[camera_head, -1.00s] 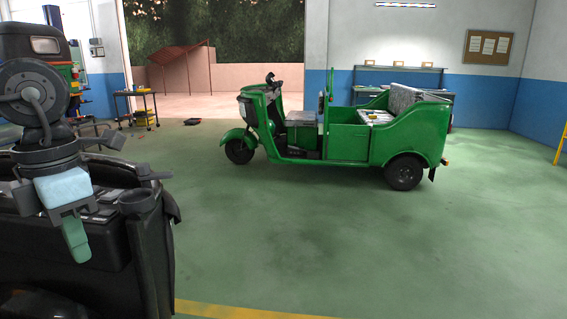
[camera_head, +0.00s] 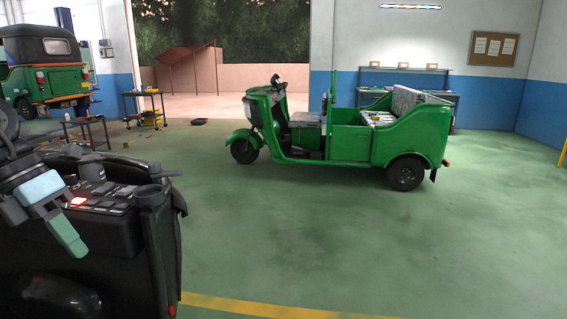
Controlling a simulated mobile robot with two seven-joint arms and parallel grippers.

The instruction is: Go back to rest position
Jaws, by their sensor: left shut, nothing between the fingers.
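My left gripper (camera_head: 75,250) is at the left side of the head view. Its teal fingers are shut with nothing between them and point down and to the right. I cannot tell from this view whether the fingers touch the console. My right gripper is not in view. A green open-bed rickshaw (camera_head: 345,140) stands on its wheels on the floor in the middle of the room.
Another rickshaw (camera_head: 45,75) with a dark roof stands at the back left. A small table (camera_head: 142,95) is near the open doorway. A shelf bench (camera_head: 405,78) stands along the back wall. The green floor (camera_head: 400,245) in front is clear, with a yellow line (camera_head: 270,307) across it.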

